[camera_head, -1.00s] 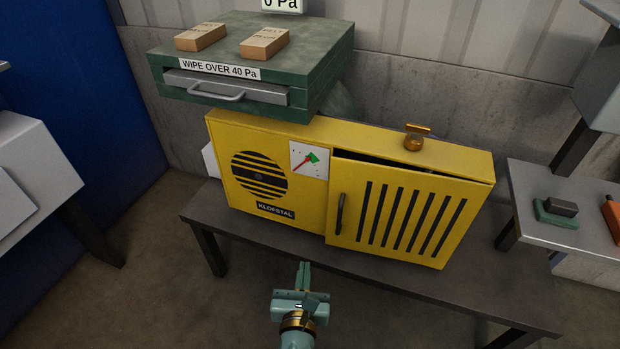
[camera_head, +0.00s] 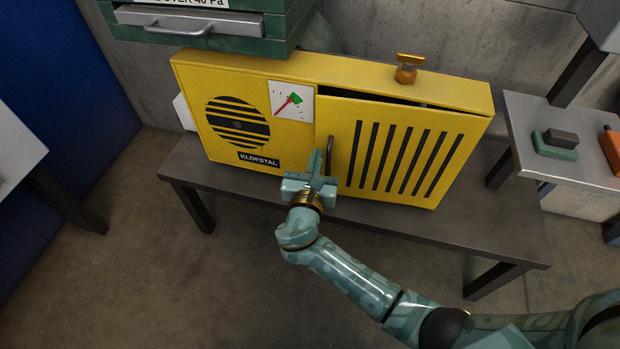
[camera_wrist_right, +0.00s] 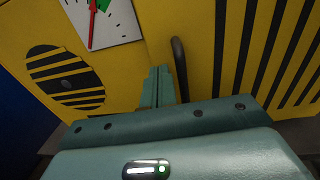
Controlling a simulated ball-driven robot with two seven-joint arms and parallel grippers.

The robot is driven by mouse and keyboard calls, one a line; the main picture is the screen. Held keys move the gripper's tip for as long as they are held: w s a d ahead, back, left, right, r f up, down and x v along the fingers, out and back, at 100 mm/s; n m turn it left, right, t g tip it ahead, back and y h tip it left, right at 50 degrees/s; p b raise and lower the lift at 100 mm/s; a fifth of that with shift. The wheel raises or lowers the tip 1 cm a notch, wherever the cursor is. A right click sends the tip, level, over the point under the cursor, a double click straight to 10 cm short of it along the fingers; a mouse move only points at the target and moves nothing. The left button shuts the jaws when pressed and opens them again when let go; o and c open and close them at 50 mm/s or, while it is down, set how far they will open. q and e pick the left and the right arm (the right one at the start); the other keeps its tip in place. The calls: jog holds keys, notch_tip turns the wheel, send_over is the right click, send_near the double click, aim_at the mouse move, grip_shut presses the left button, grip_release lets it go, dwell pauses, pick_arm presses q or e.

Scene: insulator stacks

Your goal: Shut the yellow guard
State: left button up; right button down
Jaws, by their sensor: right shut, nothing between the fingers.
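The yellow guard (camera_head: 403,152) is a slotted door on the right part of a yellow machine (camera_head: 232,80). It stands slightly ajar, with a dark gap along its top edge. Its black handle (camera_head: 329,155) is near its left edge and also shows in the wrist view (camera_wrist_right: 181,68). My right gripper (camera_head: 322,163) is shut and empty, just left of the handle in the picture. In the wrist view its fingers (camera_wrist_right: 160,85) point at the machine front beside the handle. I cannot tell whether they touch it. My left gripper is out of view.
The machine stands on a dark table (camera_head: 236,192). A brass valve (camera_head: 407,68) sits on top, and a gauge (camera_head: 291,101) is left of the guard. A green drawer unit (camera_head: 262,28) is behind.

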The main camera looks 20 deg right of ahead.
jog(key=shift+x, duration=1.05)
